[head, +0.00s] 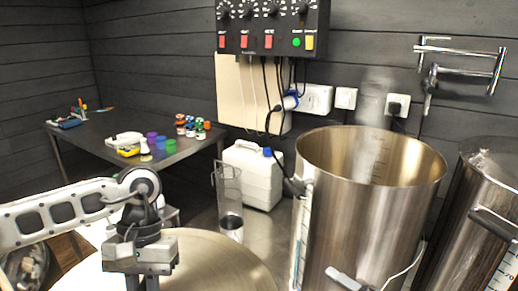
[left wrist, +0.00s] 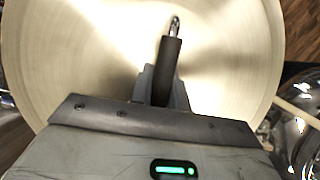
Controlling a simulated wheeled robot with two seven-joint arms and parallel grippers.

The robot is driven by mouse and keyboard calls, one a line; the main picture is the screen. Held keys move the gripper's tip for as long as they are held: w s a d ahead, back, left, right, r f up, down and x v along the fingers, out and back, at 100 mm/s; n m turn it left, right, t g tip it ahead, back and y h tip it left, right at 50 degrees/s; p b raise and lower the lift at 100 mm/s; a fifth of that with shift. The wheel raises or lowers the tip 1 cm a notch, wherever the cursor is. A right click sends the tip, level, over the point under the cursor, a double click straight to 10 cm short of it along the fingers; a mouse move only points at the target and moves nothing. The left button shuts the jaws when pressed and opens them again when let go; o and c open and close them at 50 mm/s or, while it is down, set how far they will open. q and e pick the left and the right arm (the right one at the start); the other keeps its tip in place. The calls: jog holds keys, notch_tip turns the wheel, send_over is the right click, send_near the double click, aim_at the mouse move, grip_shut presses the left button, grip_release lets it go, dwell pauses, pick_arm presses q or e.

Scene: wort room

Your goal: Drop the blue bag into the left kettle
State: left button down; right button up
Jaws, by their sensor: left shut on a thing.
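The left kettle (head: 325,215) is a tall steel pot, open at the top, with pale steam above it. My left gripper (head: 141,284) is at the lower left in the head view, to the left of this kettle. It is shut on the dark handle (left wrist: 167,65) of a wide round metal lid (left wrist: 90,50), which lies below it. The lid (head: 225,262) also shows at the bottom of the head view. I cannot make out a blue bag in either view. My right gripper is not in view.
A second kettle (head: 455,235) stands at the right edge. A white canister (head: 255,180) and a clear jug (head: 229,190) stand left of the open kettle. A dark table (head: 90,145) with small coloured containers is at the back left. A control box (head: 270,25) hangs above.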

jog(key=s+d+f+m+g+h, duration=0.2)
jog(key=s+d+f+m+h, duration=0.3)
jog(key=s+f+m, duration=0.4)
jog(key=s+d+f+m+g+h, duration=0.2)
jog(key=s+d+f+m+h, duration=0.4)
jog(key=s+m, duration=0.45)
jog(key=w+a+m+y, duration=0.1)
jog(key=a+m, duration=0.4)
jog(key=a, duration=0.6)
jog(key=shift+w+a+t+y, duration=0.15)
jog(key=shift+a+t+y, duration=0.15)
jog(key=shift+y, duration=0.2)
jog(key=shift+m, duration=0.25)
